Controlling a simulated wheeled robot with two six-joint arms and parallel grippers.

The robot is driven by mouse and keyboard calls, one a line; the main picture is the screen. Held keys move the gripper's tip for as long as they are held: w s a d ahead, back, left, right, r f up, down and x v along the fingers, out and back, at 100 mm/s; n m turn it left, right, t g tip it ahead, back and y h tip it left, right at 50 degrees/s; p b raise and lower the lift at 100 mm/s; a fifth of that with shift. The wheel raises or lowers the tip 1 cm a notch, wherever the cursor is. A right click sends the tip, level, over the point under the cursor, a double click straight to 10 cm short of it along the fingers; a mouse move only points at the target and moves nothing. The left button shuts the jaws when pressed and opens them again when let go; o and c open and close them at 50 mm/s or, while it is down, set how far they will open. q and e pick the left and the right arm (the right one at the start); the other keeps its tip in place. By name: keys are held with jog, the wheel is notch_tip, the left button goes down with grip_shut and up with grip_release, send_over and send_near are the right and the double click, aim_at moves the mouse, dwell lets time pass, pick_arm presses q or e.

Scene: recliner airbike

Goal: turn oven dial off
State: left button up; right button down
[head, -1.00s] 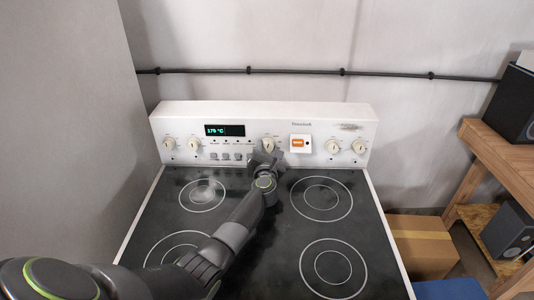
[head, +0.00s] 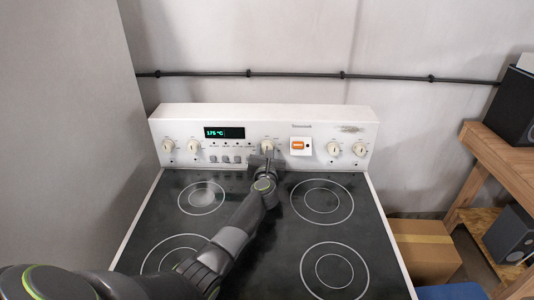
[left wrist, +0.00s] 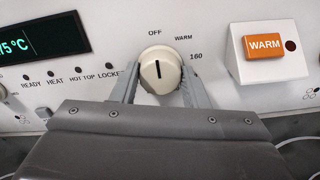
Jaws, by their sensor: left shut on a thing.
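The oven dial (left wrist: 160,72) is a round cream knob with a short dark mark, seen close in the left wrist view. The mark stands nearly upright, towards the OFF label (left wrist: 155,32) above it. WARM and 160 are printed to the right. In the head view the dial (head: 267,145) is at the middle of the white control panel (head: 265,115). My left gripper (head: 266,160) is at the dial, and its two grey fingers (left wrist: 160,92) are shut on the knob from either side. My right gripper is not in view.
A green display (head: 225,132) reads about 175 °C. An orange WARM switch (head: 298,146) is right of the dial. Other knobs (head: 333,149) sit at the panel's ends. The black cooktop (head: 322,225) is bare under my arm. A grey wall is close on the left.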

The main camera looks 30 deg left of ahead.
pick_arm(q)
jog(key=o, duration=1)
jog(key=shift+f, duration=0.1)
jog(key=shift+s, duration=0.1)
jog(key=v, duration=1.7)
jog(key=shift+s+d+p, duration=0.1)
jog(key=shift+p, duration=0.2)
